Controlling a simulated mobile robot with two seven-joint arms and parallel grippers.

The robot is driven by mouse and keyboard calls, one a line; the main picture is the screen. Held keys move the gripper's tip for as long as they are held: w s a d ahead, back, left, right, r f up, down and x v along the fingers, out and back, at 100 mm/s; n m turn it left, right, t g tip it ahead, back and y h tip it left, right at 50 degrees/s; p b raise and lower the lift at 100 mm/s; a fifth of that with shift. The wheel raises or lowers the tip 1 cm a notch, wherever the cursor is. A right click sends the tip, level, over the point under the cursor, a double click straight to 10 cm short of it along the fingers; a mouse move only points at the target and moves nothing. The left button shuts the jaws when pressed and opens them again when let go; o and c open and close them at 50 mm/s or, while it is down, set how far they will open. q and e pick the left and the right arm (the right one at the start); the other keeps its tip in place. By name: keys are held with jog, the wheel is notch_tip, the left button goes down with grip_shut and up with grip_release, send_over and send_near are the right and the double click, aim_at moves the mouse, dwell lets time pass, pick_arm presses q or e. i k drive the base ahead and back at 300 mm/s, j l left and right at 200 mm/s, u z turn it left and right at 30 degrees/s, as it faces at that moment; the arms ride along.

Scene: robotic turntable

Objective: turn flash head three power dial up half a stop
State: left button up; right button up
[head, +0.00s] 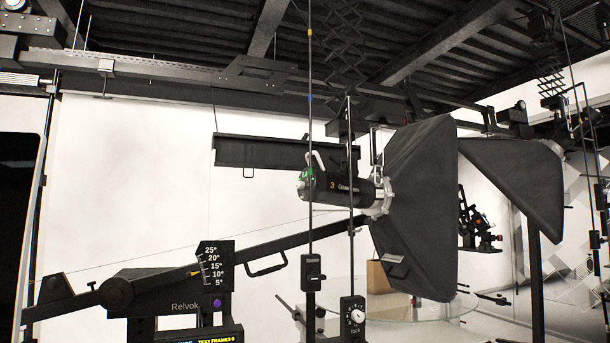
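A small green light or mark shows near the rear end. A thin upright rod passes in front of this end. The power dial cannot be made out; the rear face is seen almost edge-on. Neither of my grippers shows in the head view.
A black boom marked Relvok (165,293) with an angle scale (213,275) crosses the lower left. A lock box (353,317) with a white dial stands below the head. A cardboard box (378,277) sits behind. A second softbox (515,180) hangs right.

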aim_at(300, 184)
jog(key=k+j+z, duration=0.15)
jog(key=j, duration=0.2)
jog(key=k+j+z, duration=0.1)
jog(key=j, duration=0.25)
jog(key=k+j+z, duration=0.15)
jog(key=i+l, duration=0.35)
jog(key=i, duration=0.15)
jog(key=i+l, duration=0.35)
jog(key=i, duration=0.2)
jog(key=i+l, duration=0.35)
jog(key=i, duration=0.15)
jog(key=i+l, duration=0.35)
jog(key=i, duration=0.15)
